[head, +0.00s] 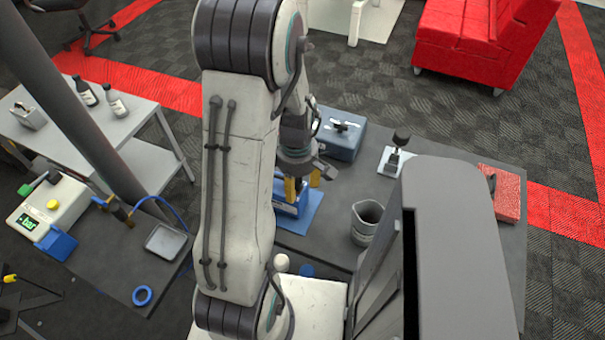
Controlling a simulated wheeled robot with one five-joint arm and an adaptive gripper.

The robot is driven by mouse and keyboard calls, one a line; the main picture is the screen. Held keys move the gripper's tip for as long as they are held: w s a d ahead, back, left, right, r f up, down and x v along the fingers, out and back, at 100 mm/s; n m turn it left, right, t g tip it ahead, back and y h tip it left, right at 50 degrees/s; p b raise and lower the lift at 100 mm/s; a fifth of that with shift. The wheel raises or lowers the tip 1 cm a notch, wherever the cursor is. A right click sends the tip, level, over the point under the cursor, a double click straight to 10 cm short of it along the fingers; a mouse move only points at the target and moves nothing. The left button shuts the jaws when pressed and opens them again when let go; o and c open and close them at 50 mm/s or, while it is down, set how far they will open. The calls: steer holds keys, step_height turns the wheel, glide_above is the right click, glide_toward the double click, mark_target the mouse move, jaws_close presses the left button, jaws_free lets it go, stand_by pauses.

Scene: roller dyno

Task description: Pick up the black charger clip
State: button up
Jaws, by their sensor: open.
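My gripper (303,184) points down beside my arm in the head view, over the middle of the dark table. Its yellowish fingertips are apart, and I see nothing between them. It is above or in front of a blue holder on a blue mat (303,220), partly hidden by my arm. I cannot tell for certain which thing is the black charger clip. Small dark items include a black piece (341,127) on a blue-grey box and a dark clip-like piece with orange (117,209) by the charger at left.
A cream charger box (48,212) with a green display stands at left near a grey tray (165,242) and a blue ring (142,296). A grey cup (366,221), a black-knobbed stand (396,157) and a red box (505,195) are at right. A dark post crosses at left.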

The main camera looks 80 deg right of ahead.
steer(key=shift+f, duration=0.1)
steer(key=shift+c, duration=0.4)
jaws_close()
